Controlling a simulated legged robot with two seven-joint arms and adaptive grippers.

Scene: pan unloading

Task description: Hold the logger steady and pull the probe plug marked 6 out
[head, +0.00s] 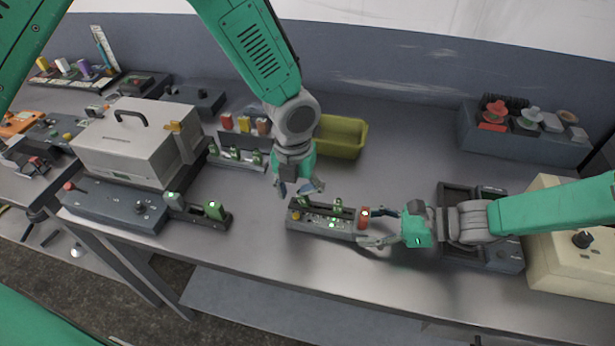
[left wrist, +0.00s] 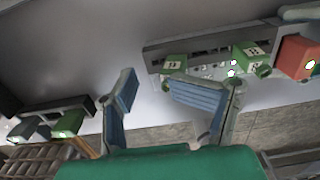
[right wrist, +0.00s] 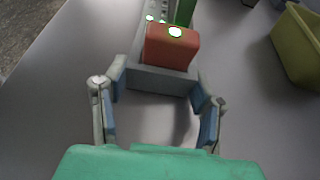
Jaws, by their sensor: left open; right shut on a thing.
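The logger (head: 320,228) is a grey bar on the table, in the middle of the head view. Two green plugs (head: 337,206) (head: 307,205) and one red-orange plug (head: 363,217) stand in it, with lit green spots nearby. My right gripper (head: 366,228) is shut on the logger's grey right end, one finger on each side in the right wrist view (right wrist: 158,85), just below the red-orange plug. My left gripper (head: 301,188) is open and empty above and behind the logger's left part. The left wrist view shows marked green plugs (left wrist: 247,54), the marks too small to read surely.
A yellow-green bin (head: 342,150) stands behind the logger. A grey case (head: 135,140) and a dark unit with green plugs (head: 198,212) are to the left. A rack of green plugs (head: 235,158) stands behind. A cream box (head: 570,258) is at the right. The table's front edge is close.

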